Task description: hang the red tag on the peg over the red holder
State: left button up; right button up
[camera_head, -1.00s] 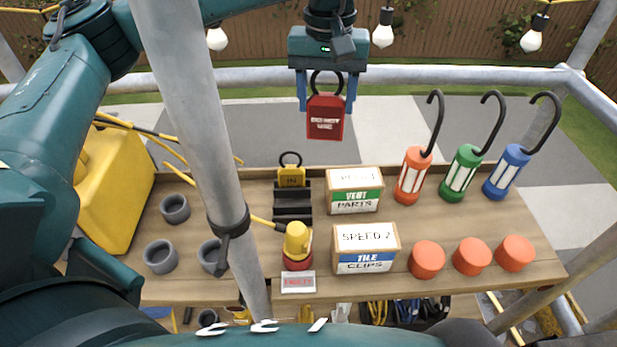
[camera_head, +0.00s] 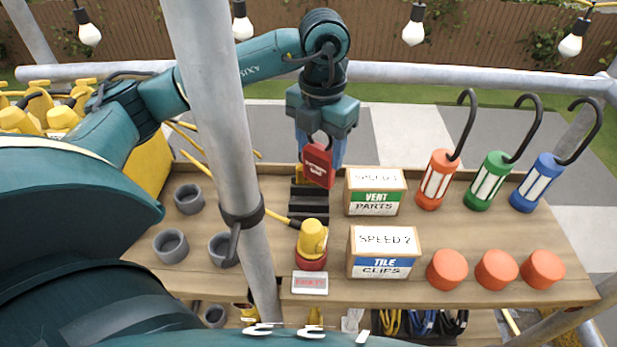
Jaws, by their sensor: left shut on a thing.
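My left gripper (camera_head: 320,142) is shut on the red tag (camera_head: 318,166), by the black loop at its top. The tag hangs slightly tilted above the back of the bench, in front of the upper part of a black stepped rack (camera_head: 309,204) from this view. It hides most of a yellow piece on that rack. A red holder (camera_head: 311,264) with a yellow plug in it stands nearer, with a red-lettered label (camera_head: 310,283) before it. I cannot make out a peg over it. My right gripper is out of view.
Two boxes, VENT PARTS (camera_head: 375,192) and TILE CLIPS (camera_head: 383,252), stand right of the rack. Three hooked lamps (camera_head: 437,180) and orange cylinders (camera_head: 447,269) lie further right. A grey pole (camera_head: 216,110) crosses the view on the left, near several grey rings (camera_head: 189,199).

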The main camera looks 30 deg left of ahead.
pick_arm(q)
jog(key=n, duration=0.2)
jog(key=a+f+n, duration=0.1)
jog(key=n, duration=0.1)
jog(key=s+n, duration=0.1)
jog(key=n, duration=0.2)
jog(key=shift+s+a+f, duration=0.1)
jog(key=shift+a+f, duration=0.25)
jog(key=shift+f, duration=0.05)
notch_tip(320, 180, down, 10)
jog(key=shift+r, duration=0.2)
jog(key=o, duration=1)
jog(key=shift+f, duration=0.3)
jog(key=r, duration=0.9)
jog(key=r+b, duration=0.1)
jog(key=r, duration=0.3)
jog(key=shift+w+d+r, duration=0.2)
jog(key=shift+d, duration=0.2)
